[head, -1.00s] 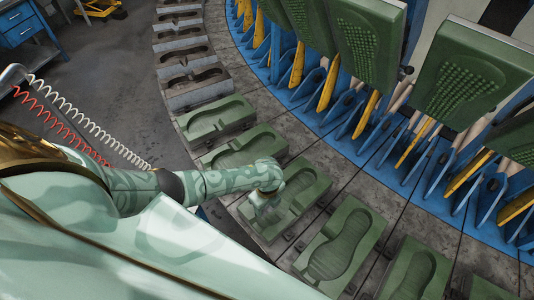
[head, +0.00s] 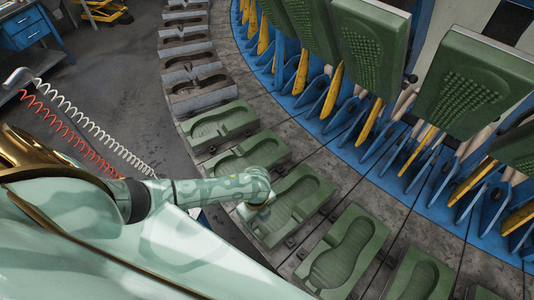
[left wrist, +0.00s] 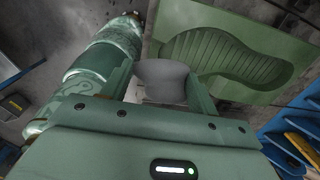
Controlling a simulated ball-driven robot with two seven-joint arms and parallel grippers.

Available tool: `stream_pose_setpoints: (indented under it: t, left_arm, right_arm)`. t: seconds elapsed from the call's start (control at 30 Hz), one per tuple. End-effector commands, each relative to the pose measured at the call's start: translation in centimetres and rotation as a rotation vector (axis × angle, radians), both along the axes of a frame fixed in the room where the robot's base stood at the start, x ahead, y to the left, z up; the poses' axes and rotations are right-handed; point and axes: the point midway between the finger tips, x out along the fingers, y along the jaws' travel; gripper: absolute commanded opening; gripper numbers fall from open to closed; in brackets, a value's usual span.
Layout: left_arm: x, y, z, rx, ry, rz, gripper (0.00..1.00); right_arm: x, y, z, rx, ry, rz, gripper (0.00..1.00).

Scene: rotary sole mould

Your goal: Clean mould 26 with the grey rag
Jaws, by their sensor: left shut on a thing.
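My left gripper (left wrist: 160,90) is shut on the grey rag (left wrist: 161,72), which shows between its two fingers in the left wrist view. In the head view this gripper (head: 250,211) is at the near left edge of a green sole mould (head: 298,204). The mould's ribbed sole cavity is open to view beside the rag in the left wrist view (left wrist: 225,52). I cannot tell whether the rag touches the mould. No mould number is readable. The rag is hidden in the head view. My right gripper is not in view.
More green moulds (head: 345,250) and grey metal moulds (head: 200,92) stand in a curved row on the rotary table. Green studded lids (head: 470,85) stand raised on the inner side, above blue brackets and yellow levers. Coiled hoses (head: 85,125) hang at the left.

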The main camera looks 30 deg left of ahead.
Motion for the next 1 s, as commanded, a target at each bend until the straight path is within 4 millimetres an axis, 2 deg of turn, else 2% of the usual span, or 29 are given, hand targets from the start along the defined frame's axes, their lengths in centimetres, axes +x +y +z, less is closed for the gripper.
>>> stream_pose_setpoints:
  t: [0.7,0.83,1.0]
  left_arm:
    - [-12.5,3.5,0.0,0.001,0.002,-0.001,0.16]
    - [-14.0,3.9,0.0,0.000,0.000,0.000,0.16]
    - [-14.5,4.0,0.1,-0.002,0.000,0.000,0.16]
  right_arm:
    - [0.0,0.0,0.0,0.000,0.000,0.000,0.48]
    - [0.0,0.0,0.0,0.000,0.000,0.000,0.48]
    - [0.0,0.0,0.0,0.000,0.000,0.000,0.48]
